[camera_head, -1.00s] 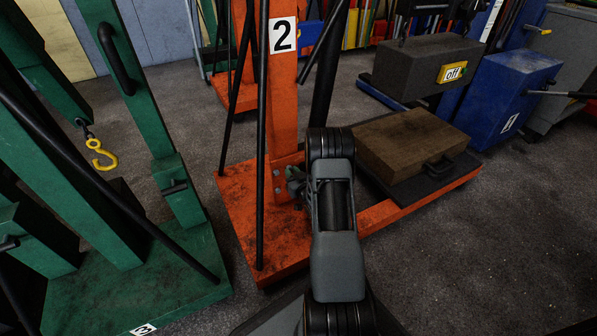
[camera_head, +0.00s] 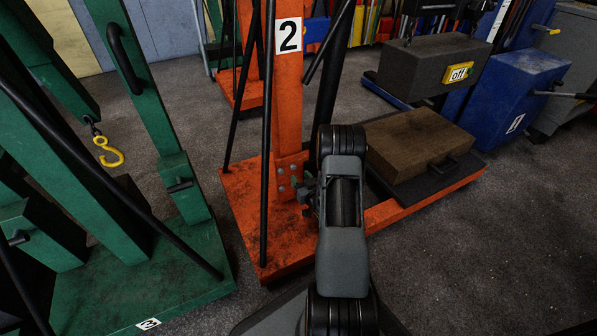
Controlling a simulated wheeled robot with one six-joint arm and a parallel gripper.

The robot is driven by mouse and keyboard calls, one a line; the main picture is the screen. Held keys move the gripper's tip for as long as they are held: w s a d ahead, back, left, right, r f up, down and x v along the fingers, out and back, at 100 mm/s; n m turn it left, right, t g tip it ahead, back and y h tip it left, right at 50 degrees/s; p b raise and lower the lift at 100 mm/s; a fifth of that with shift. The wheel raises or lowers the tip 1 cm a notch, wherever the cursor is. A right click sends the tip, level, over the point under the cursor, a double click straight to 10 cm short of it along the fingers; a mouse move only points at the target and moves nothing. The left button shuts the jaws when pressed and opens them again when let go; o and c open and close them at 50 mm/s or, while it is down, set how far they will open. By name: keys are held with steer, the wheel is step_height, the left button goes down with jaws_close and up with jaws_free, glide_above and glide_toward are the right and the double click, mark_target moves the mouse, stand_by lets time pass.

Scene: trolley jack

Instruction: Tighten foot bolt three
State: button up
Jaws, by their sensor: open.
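The orange jack marked 2 (camera_head: 288,95) stands upright in the middle of the head view, on an orange base (camera_head: 238,205). Several small grey foot bolts (camera_head: 281,189) show on the plate at the foot of its column. I cannot tell which of them is bolt three. My gripper (camera_head: 303,188) is small and partly hidden behind my arm. It is open, just right of the visible bolts and close to the foot plate. I cannot tell whether it touches a bolt, and part of the plate is hidden by my arm.
A green jack marked 3 (camera_head: 150,265) with a yellow hook (camera_head: 108,153) stands at left. A thin black bar (camera_head: 267,150) rises before the orange column. A brown block (camera_head: 418,142) lies on the base's right side. Blue and grey boxes stand behind. Open floor lies at right.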

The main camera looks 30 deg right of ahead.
steer(key=s+a+p, duration=0.1)
steer(key=s+p, duration=0.1)
steer(key=s, duration=0.8)
steer(key=shift+a, duration=0.2)
steer(key=w+a+r+n+g+p, duration=0.1)
steer(key=w+a+r+g+p, duration=0.1)
steer(key=r+p, duration=0.7)
steer(key=w+a+r+n+g+p, duration=0.1)
steer(key=w+a+r+g+p, duration=0.3)
steer(key=r, duration=0.9)
steer(key=w+r+g+p, duration=0.1)
steer(key=r+p, duration=0.7)
steer(key=r, duration=0.3)
steer(key=s+a+r+g+y+p, duration=0.1)
steer(key=s+a+r+p, duration=0.4)
steer(key=r, duration=0.5)
steer(key=s+a+r+g+y+p, duration=0.1)
steer(key=s+a+r+g+p, duration=0.2)
steer(key=s+a+r+p, duration=0.3)
steer(key=s+a+r+g+p, duration=0.3)
steer(key=s+a+r+p, duration=0.2)
steer(key=r, duration=0.9)
steer(key=shift+s+a+y+p, duration=0.2)
steer(key=shift+s+y+p, duration=0.2)
steer(key=shift+s+p, duration=0.5)
steer(key=shift+c, duration=0.4)
steer(key=shift+f, duration=0.1)
